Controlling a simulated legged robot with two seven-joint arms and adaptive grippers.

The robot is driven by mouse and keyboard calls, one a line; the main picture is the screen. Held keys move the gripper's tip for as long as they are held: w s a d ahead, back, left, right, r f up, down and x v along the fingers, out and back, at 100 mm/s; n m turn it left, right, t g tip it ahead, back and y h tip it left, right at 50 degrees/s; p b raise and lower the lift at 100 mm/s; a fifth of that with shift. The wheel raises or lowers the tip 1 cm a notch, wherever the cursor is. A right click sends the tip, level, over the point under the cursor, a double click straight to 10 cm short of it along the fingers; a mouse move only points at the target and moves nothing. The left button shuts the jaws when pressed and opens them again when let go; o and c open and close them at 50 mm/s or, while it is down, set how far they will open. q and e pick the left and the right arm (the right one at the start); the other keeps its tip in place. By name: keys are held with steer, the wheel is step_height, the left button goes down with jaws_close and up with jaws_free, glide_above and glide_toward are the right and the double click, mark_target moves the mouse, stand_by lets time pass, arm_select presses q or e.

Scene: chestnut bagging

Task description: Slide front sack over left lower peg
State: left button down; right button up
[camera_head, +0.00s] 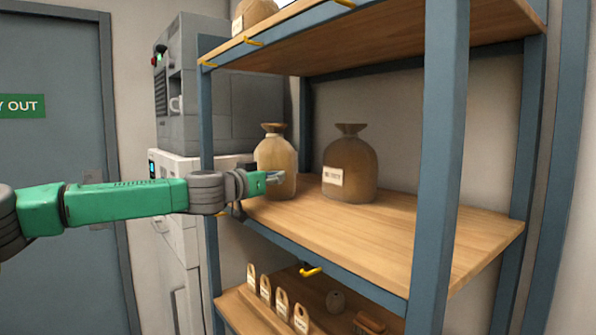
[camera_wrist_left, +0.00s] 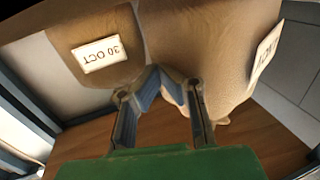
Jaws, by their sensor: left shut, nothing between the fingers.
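The front sack (camera_head: 276,150), tan with a tied neck, stands upright on the middle shelf near its left end. My left gripper (camera_head: 274,178) is shut and empty, in front of the lower part of this sack. In the left wrist view, which looks upside down, the closed fingers (camera_wrist_left: 160,80) point at the sacks; the front sack (camera_wrist_left: 225,50) is on the right with a label at its edge. I cannot tell whether the fingers touch it. A yellow peg (camera_head: 311,271) sticks out below the shelf's front edge. Another peg, near my wrist, is mostly hidden. My right gripper is out of view.
A browner labelled sack (camera_head: 350,168) stands to the right; its label also shows in the left wrist view (camera_wrist_left: 97,54). A blue post (camera_head: 440,160) stands at the front right. Tags (camera_head: 282,300) and small items lie on the bottom shelf. The middle shelf (camera_head: 420,235) is clear at right.

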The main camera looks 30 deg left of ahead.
arm_select(q)
steer(key=shift+w+a, duration=0.3)
steer(key=shift+a, duration=0.4)
steer(key=shift+w+a, duration=0.25)
steer(key=shift+a, duration=0.5)
steer(key=shift+w+a, duration=0.3)
steer(key=shift+a, duration=0.4)
steer(key=shift+s+d+f, duration=0.1)
steer(key=shift+s+d, duration=0.1)
steer(key=shift+d, duration=0.35)
steer(key=shift+s+d, duration=0.25)
steer(key=shift+d, duration=0.35)
steer(key=shift+s+d, duration=0.25)
steer(key=shift+d, duration=0.3)
steer(key=s+a+p, duration=0.4)
steer(key=s+a, duration=0.1)
steer(key=s, duration=0.8)
steer(key=shift+a, duration=0.2)
steer(key=shift+w, duration=0.1)
